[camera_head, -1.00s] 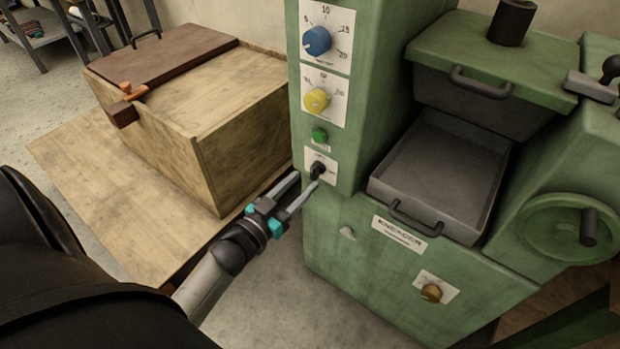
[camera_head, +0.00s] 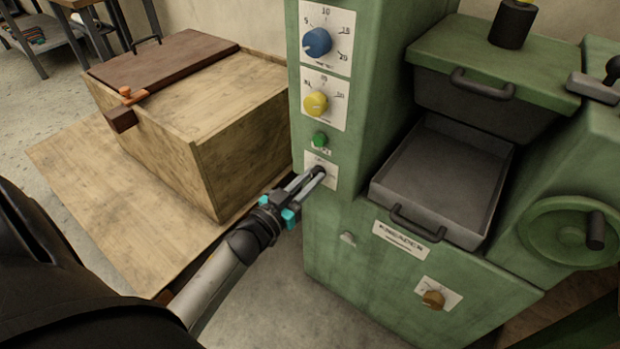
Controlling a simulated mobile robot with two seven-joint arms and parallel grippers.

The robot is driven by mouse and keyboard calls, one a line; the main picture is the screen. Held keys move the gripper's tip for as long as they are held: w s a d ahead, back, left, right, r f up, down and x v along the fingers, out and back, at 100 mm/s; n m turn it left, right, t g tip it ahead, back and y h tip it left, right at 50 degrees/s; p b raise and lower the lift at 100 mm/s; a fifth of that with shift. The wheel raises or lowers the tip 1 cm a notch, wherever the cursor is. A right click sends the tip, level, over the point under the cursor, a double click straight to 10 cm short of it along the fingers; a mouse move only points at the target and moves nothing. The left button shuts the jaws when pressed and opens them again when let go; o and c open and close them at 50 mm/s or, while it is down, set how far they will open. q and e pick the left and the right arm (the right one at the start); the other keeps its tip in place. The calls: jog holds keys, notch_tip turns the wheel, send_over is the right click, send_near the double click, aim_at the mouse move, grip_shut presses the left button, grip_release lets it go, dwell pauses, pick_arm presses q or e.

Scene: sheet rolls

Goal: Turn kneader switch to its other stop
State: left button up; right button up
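The green kneader machine (camera_head: 345,270) stands in the middle and carries a "KNEADER" name plate (camera_head: 400,238). The small black switch sits on a white plate (camera_head: 311,181) low on the column, below a green button (camera_head: 320,139). My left gripper (camera_head: 319,174) reaches it from the lower left, with its two fingers close together around the switch. The fingers cover most of the switch, so its pointing direction is hidden. My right gripper is not in view.
Above are a yellow dial (camera_head: 315,104) and a blue dial (camera_head: 317,42). A grey tray (camera_head: 440,170) and a handwheel (camera_head: 570,232) are to the right. A brown knob (camera_head: 433,299) is low on the front. A wooden box (camera_head: 240,150) stands left of the column.

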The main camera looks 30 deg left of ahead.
pick_arm(q)
grip_shut()
